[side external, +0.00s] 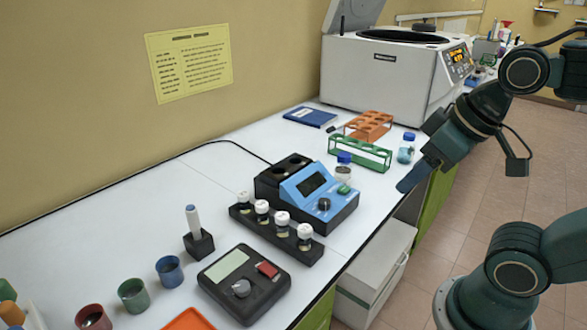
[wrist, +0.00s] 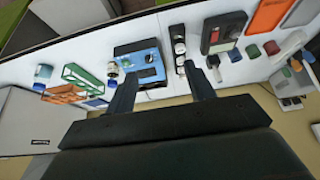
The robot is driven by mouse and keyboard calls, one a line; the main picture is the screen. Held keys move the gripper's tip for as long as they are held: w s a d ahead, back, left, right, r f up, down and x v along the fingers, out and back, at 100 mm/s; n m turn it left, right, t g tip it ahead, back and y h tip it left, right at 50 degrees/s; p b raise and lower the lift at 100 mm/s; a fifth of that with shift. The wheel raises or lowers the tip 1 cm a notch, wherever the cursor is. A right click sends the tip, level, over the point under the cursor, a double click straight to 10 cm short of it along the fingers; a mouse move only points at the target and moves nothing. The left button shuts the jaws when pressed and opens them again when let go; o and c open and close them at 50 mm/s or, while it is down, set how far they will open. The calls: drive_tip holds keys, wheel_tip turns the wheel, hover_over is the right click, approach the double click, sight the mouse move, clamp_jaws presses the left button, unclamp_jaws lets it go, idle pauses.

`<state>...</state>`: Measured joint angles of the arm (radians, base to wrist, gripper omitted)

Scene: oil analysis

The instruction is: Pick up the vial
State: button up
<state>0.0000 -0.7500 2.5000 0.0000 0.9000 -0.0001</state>
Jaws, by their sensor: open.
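Several small vials with white caps (side external: 262,208) stand in a black rack on the white bench; they also show in the wrist view (wrist: 179,47). A blue-capped vial (side external: 345,164) stands beside the green rack, and shows in the wrist view (wrist: 112,73). Another blue-capped vial (side external: 406,152) stands near the bench's right edge, and shows in the wrist view (wrist: 43,74). My gripper (side external: 407,183) is raised near the bench's right edge, apart from the vials. In the wrist view its fingers (wrist: 162,85) are spread with nothing held between them.
A blue analyser (side external: 316,187) sits behind the black rack. Green (side external: 362,155) and orange (side external: 372,122) tube racks stand before the white centrifuge (side external: 385,75). A black device (side external: 243,285), coloured cups (side external: 133,297) and a black holder (side external: 198,243) are nearer.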

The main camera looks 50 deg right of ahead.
drive_tip(key=w+r+n+g, duration=0.2)
drive_tip(key=w+r+n, duration=0.3)
drive_tip(key=w, duration=0.5)
drive_tip(key=n+g, duration=0.4)
drive_tip(key=n, duration=0.9)
hover_over(243, 193)
wheel_tip(243, 193, down, 12)
drive_tip(key=shift+r, duration=0.15)
drive_tip(key=shift+f, duration=4.3)
